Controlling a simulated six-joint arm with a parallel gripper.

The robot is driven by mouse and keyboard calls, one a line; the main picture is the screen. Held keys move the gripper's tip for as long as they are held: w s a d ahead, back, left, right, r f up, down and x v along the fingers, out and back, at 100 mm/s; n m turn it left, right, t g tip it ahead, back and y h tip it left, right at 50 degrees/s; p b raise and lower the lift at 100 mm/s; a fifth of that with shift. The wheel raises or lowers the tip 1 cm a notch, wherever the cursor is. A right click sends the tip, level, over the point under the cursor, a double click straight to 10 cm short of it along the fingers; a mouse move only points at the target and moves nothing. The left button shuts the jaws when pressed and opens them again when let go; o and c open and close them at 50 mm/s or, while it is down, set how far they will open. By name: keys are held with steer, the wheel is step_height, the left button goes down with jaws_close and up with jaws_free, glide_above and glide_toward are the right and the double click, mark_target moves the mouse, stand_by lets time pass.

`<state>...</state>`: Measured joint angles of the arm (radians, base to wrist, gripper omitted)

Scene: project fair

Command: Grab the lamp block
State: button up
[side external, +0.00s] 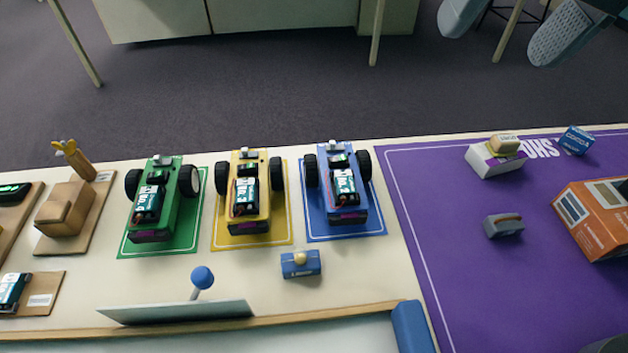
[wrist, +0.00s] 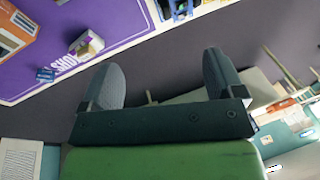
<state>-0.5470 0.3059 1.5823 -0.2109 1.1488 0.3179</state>
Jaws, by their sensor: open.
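A small blue block (side external: 300,264) with a round pale-yellow dome on top, which looks like the lamp block, sits on the cream table in front of the blue car. Its printed label is too small to read. I do not make it out in the wrist view. My gripper (side external: 495,42) is at the upper right of the side view, open and empty, well away from this block. In the wrist view my gripper (wrist: 160,72) shows two grey fingers spread wide with nothing between them.
Green (side external: 152,205), yellow (side external: 248,196) and blue (side external: 341,191) cars stand behind the block. A purple mat (side external: 455,285) holds a white block with a yellow top (side external: 496,158), a grey block (side external: 503,226), a blue block (side external: 577,141) and an orange box (side external: 597,218). A low panel (side external: 175,312) stands front left.

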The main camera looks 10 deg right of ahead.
steer(key=a+f+n+g+h, duration=0.1)
steer(key=a+f+g, duration=0.1)
steer(key=a+f, duration=0.85)
steer(key=h, duration=0.2)
glide_above(300, 252)
steer(key=shift+n, duration=0.4)
steer(key=f, duration=0.7)
steer(key=shift+s+d+f, duration=0.1)
steer(key=shift+d+f, duration=0.2)
steer(key=shift+d, duration=0.05)
step_height(300, 252, down, 4)
steer(key=shift+s+a+f, duration=0.1)
steer(key=shift+a+f, duration=0.05)
steer(key=shift+f, duration=0.1)
steer(key=shift+a+f, duration=0.2)
steer(key=shift+f, duration=2.75)
steer(key=c, duration=1)
